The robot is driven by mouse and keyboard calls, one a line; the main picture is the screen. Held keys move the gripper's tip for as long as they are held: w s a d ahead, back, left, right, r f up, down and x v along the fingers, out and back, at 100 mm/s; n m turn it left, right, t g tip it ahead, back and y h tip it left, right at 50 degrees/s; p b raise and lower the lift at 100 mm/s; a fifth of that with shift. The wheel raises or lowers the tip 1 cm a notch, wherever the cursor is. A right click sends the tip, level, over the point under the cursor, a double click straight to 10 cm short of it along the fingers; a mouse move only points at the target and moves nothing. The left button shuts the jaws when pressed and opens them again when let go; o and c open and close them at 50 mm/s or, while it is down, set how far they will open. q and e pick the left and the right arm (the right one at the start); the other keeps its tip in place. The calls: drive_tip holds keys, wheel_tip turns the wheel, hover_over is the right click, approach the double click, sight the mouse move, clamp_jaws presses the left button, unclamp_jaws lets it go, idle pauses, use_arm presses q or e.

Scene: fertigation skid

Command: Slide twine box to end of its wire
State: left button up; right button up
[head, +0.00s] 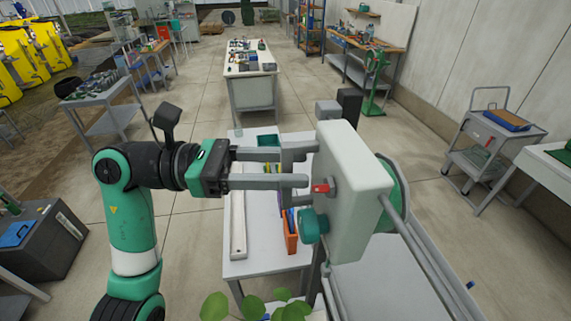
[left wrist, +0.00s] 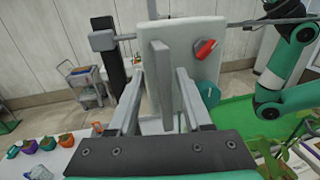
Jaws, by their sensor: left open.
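My left gripper (head: 306,166) reaches in from the left and is open, its two long grey fingers pointing at the pale panel housing (head: 352,175). In the left wrist view the open fingers (left wrist: 160,80) stand either side of an upright grey bar (left wrist: 160,75). I cannot tell whether they touch it. The housing carries a red handle (head: 322,188) and a teal knob (head: 313,226). A small grey block (head: 328,110) and a dark post (head: 348,103) stand behind it. I cannot tell for sure which thing is the twine box, or which rod is its wire. My right gripper is not visible.
Grey rails (head: 425,260) run from the housing toward the lower right. Leaves (head: 283,310) rise at the bottom edge. A trolley (head: 498,130) stands at the right. Open floor lies left of the table.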

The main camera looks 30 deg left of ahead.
use_arm(q)
drive_tip(key=shift+a, duration=0.1)
drive_tip(key=b+v, duration=0.1)
drive_tip(key=v, duration=1)
drive_tip(key=shift+b, duration=0.35)
drive_tip(key=shift+s+a, duration=0.1)
drive_tip(key=shift+a, duration=0.05)
